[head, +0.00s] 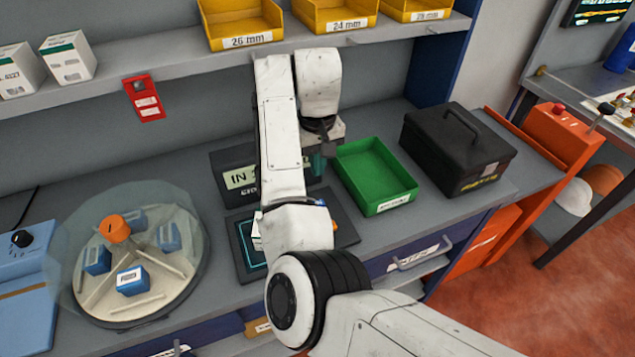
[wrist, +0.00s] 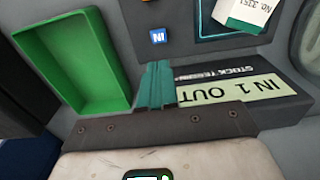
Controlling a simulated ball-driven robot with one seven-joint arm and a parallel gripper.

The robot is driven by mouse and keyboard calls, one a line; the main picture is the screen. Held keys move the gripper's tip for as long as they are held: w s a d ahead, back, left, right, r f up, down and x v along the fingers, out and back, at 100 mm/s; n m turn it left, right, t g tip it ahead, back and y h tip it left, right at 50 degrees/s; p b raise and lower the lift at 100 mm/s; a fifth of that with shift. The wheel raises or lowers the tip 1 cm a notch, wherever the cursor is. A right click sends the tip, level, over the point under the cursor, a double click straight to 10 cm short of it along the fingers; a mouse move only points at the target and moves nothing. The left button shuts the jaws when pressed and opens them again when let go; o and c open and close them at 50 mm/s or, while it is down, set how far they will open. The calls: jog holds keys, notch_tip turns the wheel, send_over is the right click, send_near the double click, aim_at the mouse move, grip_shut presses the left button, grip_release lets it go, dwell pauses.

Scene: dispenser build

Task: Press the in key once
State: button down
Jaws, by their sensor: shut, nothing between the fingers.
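The in key (wrist: 157,37) is a small blue square marked IN on the dark pad of the stock terminal, seen upside down in the wrist view. The terminal's pale display (wrist: 235,97) reads "IN 1 OUT" and more that is cut off; its left part also shows in the head view (head: 240,178). My gripper (wrist: 156,82) has teal fingers, closed together and empty. In the wrist view the fingertips appear below the key in the picture, apart from it. In the head view my gripper (head: 318,166) points down between the display and the green tray. My arm hides much of the pad.
A green tray (head: 384,208) stands right of the terminal, with a black case (head: 455,150) beyond it. A white-and-green box (wrist: 243,14) sits on the pad (head: 240,268). A round, clear-covered carousel (head: 125,308) is at left. A shelf (head: 180,78) with yellow bins runs above.

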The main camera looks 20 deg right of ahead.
jog(key=shift+r, duration=1.45)
